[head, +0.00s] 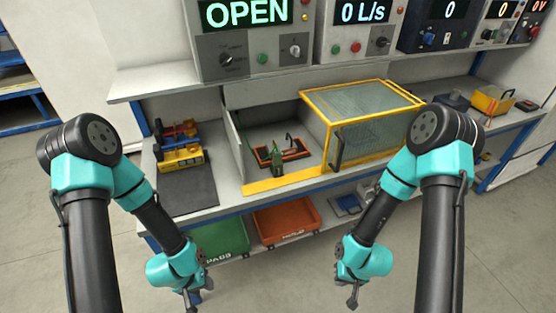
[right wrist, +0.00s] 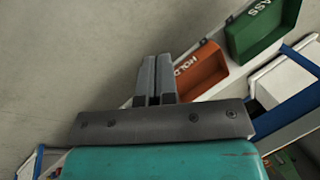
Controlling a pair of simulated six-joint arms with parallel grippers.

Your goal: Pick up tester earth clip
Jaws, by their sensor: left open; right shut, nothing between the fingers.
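A small green clip-like object (head: 277,160), which looks like the earth clip, stands on an orange-red frame in the open bay of the bench. A thin dark loop rises beside it; I cannot tell whether they are joined. My left gripper (head: 192,299) hangs low in front of the bench, open and clear of the clip. My right gripper (head: 353,297) is also low in front of the bench, to the right. In the right wrist view its fingers (right wrist: 156,80) are closed together with nothing between them. The clip cannot be made out in the right wrist view.
A yellow-framed mesh cage (head: 365,105) stands right of the bay. A green bin (head: 222,238) and an orange bin (head: 286,220) sit below. Instrument boxes (head: 252,48) line the upper shelf.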

